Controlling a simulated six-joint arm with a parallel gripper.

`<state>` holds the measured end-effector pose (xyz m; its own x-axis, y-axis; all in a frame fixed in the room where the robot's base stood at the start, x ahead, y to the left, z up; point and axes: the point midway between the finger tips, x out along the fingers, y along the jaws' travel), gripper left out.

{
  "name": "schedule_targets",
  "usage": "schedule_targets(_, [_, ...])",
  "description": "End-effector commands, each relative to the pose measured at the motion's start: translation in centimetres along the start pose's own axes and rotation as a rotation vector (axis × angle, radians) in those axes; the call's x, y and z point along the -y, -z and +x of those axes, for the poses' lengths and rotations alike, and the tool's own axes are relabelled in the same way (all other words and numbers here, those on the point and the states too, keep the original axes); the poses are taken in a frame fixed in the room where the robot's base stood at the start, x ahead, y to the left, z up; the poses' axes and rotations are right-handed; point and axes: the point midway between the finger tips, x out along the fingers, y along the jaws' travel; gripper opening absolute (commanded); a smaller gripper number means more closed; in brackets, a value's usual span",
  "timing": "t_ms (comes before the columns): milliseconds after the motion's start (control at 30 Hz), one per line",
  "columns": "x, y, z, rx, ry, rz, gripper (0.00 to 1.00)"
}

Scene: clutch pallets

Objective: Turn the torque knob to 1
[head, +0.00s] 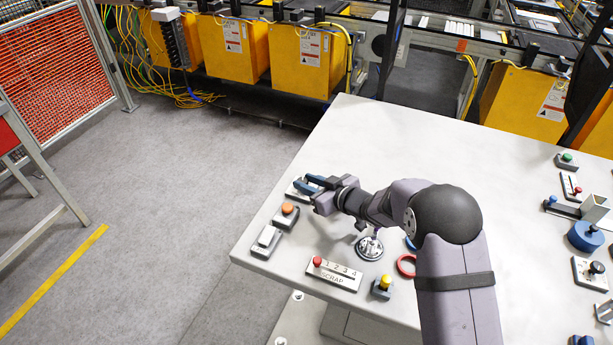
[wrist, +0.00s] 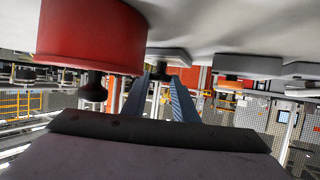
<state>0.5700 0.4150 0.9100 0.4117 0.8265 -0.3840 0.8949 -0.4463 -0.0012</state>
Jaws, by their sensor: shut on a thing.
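My gripper (head: 306,184) is low over a pale plate (head: 291,193) near the table's left edge. In the wrist view its two blue fingers (wrist: 159,78) close from both sides on a small dark knob (wrist: 158,71), which I take as the torque knob. The knob stands out from a grey base (wrist: 171,56). The wrist picture appears upside down, with the table at the top. In the head view the fingers cover the knob. Its scale, label and pointer cannot be read in either view.
An orange button (head: 288,208) and a grey switch box (head: 267,238) are beside the gripper. The SCRAP panel (head: 333,274) and a yellow button (head: 383,286) lie nearer. A red drum (wrist: 90,38) with a dark knob is close to the fingers. The table's far middle is clear.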

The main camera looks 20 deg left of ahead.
Motion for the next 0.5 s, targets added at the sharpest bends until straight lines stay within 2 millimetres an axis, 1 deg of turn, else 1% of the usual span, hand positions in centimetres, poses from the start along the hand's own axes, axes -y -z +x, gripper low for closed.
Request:
schedule_targets(33, [-0.26,0.41,-0.21,-0.001,0.020,-0.007,0.04])
schedule_targets(300, [-0.38,0.26,-0.06,-0.002,0.123,-0.050,0.04])
schedule_targets(500, [-0.46,0.19,0.00,-0.003,0.157,-0.066,0.04])
